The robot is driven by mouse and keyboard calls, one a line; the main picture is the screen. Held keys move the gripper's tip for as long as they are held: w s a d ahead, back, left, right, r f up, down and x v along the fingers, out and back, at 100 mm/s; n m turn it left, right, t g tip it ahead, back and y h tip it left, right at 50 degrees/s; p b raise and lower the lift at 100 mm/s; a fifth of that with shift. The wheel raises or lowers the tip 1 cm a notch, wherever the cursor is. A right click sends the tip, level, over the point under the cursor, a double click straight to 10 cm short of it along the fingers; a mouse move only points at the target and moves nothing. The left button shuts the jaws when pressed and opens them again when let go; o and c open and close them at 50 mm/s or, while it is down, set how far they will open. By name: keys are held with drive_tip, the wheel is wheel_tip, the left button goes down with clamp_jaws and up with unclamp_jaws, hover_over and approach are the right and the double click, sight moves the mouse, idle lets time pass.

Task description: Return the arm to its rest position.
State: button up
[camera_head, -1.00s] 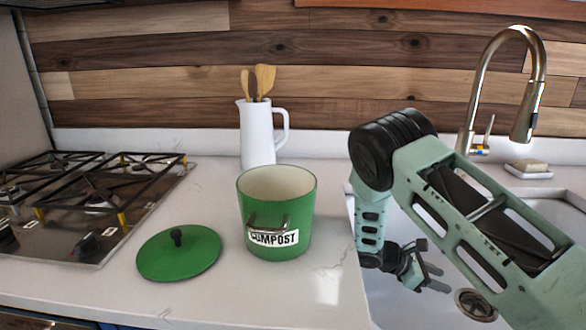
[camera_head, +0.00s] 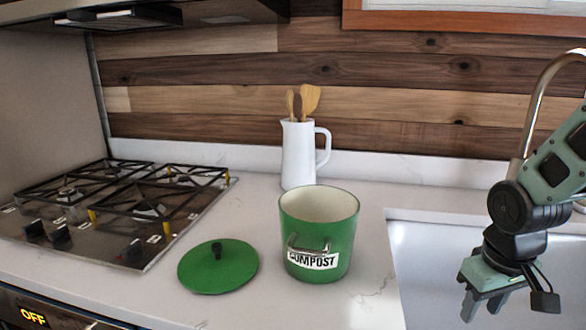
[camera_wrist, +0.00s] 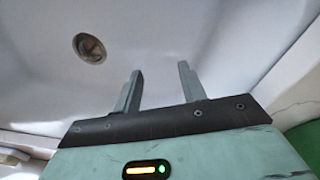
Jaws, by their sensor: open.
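My gripper (camera_head: 483,306) hangs over the sink at the right of the head view, fingers pointing down. It is open and empty. In the wrist view its two fingers (camera_wrist: 158,88) stand apart with only the pale sink basin (camera_wrist: 200,40) beyond them. My arm folds down from the right edge of the head view. The gripper is right of the green compost bin and apart from it.
The open green compost bin (camera_head: 318,240) stands on the counter, its lid (camera_head: 218,268) lying to its left. Behind is a white pitcher (camera_head: 298,155) with wooden utensils. A gas cooktop (camera_head: 110,215) is at left, a faucet (camera_head: 530,105) at right. The drain (camera_wrist: 90,47) shows in the wrist view.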

drive_tip(key=s+a+r+n+p, duration=0.3)
drive_tip(key=s+a+r, duration=0.2)
drive_tip(key=s+a, duration=0.2)
drive_tip(key=s+a+r+n+g+y+p, duration=0.1)
drive_tip(key=s+a+r+n+p, duration=0.1)
drive_tip(key=s+a+r, duration=0.3)
drive_tip(key=s+a, duration=0.3)
drive_tip(key=a, duration=0.4)
drive_tip(key=shift+r+n+p, duration=0.15)
drive_tip(key=shift+n+p, duration=0.25)
